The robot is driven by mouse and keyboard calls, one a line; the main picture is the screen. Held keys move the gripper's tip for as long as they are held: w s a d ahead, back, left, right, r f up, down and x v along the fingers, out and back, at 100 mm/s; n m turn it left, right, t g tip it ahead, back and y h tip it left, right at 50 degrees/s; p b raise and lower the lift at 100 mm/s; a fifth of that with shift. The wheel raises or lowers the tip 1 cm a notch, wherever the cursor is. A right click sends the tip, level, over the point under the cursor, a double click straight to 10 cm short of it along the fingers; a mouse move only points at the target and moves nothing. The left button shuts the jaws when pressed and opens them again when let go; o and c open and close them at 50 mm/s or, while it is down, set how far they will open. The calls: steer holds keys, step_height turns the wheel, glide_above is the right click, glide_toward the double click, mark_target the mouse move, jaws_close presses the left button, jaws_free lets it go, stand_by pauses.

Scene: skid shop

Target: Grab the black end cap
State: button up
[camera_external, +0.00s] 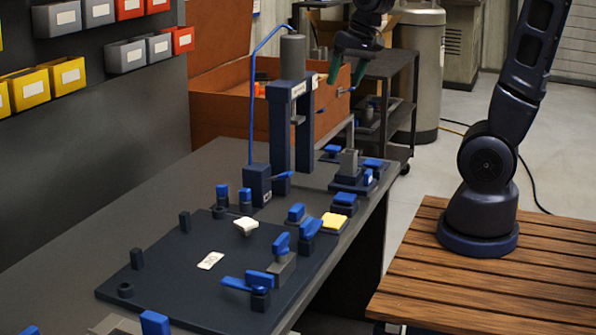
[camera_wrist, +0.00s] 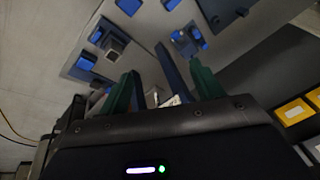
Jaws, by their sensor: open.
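I cannot tell for sure which part is the black end cap. A small dark ring-like piece (camera_external: 125,290) sits at the near left corner of the dark plate (camera_external: 185,275). A similar short dark piece (camera_external: 218,212) sits near the plate's far edge. My gripper (camera_external: 347,74), with green fingers, is open and empty, raised behind and to the right of the blue press (camera_external: 304,130). In the wrist view the open fingers (camera_wrist: 163,85) show, with a blue upright part between or beyond them. No end cap is clearly identifiable there.
An orange crate (camera_external: 225,115) and a black cart (camera_external: 398,110) stand behind. Wall bins (camera_external: 25,88) hang at left.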

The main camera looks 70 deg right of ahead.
steer(key=w+d+f+m+g+h, duration=0.1)
steer(key=w+d+f+m, duration=0.25)
steer(key=d+f, duration=0.3)
steer(key=w+d+f+m+h, duration=0.1)
steer(key=w+d+f+m, duration=0.2)
steer(key=w+d+f, duration=0.4)
steer(key=s+d+f+m+g+h, duration=0.1)
steer(key=d+f, duration=0.3)
steer(key=d, duration=0.2)
steer(key=s+d+f+m+h, duration=0.1)
steer(key=d+f+m, duration=0.1)
steer(key=d+f, duration=0.3)
steer(key=s+d+f+m+g+h, duration=0.1)
steer(key=d+f+m, duration=0.1)
steer(key=d+f, duration=0.3)
steer(key=shift+d+f+m+g, duration=0.15)
steer(key=shift+d+m+g, duration=0.15)
steer(key=shift+d, duration=1.9)
steer(key=shift+w+x, duration=0.1)
steer(key=shift+x, duration=1.35)
steer(key=shift+w+x, duration=0.15)
steer(key=shift+x, duration=1.3)
steer(key=c, duration=1)
steer(key=shift+c, duration=0.2)
